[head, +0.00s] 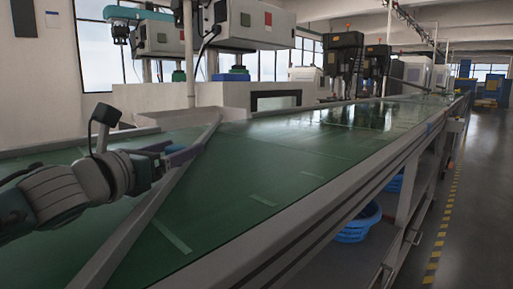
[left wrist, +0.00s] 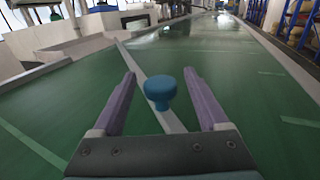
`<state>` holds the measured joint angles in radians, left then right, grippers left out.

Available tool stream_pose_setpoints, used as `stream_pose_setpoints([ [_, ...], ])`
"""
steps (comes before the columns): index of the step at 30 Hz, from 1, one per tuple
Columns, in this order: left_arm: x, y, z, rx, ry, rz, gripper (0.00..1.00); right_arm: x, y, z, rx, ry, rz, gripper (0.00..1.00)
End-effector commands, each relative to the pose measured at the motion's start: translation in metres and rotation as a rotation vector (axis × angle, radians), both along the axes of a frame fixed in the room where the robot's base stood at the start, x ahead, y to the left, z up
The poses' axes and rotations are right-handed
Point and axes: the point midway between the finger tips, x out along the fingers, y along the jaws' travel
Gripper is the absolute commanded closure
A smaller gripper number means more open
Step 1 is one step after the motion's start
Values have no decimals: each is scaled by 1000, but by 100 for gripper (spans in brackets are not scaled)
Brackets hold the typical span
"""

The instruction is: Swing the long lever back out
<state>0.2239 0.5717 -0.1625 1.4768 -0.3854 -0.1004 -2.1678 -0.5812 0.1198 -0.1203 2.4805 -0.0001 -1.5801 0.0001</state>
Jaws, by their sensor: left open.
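The long lever (head: 152,208) is a grey bar lying slantwise over the green belt (head: 285,165). It runs from the near edge of the head view up and right to a tip near the belt's far side. In the left wrist view the lever (left wrist: 138,73) carries a blue round knob (left wrist: 160,90). My left gripper (head: 186,154) is at the lever's upper part. In the left wrist view its purple fingers (left wrist: 165,97) are open, with the knob between them and a gap on each side. In the head view the gripper hides the knob.
A grey rail (head: 330,212) edges the belt on the right. Blue baskets (head: 358,224) stand on the shelf below. Grey machines (head: 256,24) stand behind the belt at the back. The belt right of the lever is clear.

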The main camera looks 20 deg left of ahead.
Motion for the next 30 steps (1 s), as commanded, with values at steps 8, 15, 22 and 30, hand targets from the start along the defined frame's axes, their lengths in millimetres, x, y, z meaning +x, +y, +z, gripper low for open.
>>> stream_pose_setpoints([
  [8,0,0,0,0,0,0,49,0,0,0,0,0,0,100],
  [15,0,0,0,-1,0,0,76,0,0,0,0,0,0,100],
  [22,0,0,0,-1,0,0,100,0,0,0,0,0,0,100],
  [30,0,0,0,-1,0,0,100,0,0,0,0,0,0,100],
])
